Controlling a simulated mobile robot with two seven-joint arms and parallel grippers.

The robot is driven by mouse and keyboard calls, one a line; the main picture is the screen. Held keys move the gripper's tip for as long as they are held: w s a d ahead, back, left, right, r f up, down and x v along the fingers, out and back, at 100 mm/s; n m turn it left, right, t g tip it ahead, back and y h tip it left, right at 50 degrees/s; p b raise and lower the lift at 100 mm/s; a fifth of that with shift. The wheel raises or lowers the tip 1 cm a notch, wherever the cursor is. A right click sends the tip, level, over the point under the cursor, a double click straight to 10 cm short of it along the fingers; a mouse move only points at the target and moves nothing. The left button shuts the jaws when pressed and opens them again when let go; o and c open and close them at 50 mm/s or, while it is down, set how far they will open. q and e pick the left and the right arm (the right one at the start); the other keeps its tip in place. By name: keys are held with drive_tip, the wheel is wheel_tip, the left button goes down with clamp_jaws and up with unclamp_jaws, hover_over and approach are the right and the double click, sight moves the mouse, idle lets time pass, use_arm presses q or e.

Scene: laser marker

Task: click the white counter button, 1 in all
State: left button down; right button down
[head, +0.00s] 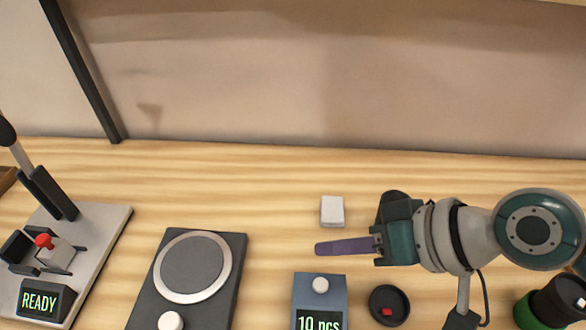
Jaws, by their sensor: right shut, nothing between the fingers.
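The counter (299,305) is a blue-grey box at the bottom centre, with a round white button (320,285) on top and a display reading "10 pcs" below it. My right gripper (322,248) comes in from the right with its purple fingers pointing left. The fingers are shut and empty. In the picture they are just above the white button, apart from it; their height over it is hard to judge. The button is in plain sight. My left gripper is not in view.
A white block (332,211) lies behind my fingers. A dark device with a round plate (193,267) and white knob stands left of the counter. A black dish (389,305) with a red piece is right of it. A fixture (94,245) reading "READY" stands far left.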

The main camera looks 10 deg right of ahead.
drive_tip(key=b, duration=0.8)
hover_over(327, 290)
wheel_tip(327, 290, down, 8)
drive_tip(key=shift+f, duration=0.35)
idle(0.8)
idle(0.5)
drive_tip(key=shift+f+b, duration=0.4)
drive_tip(key=shift+b, duration=0.05)
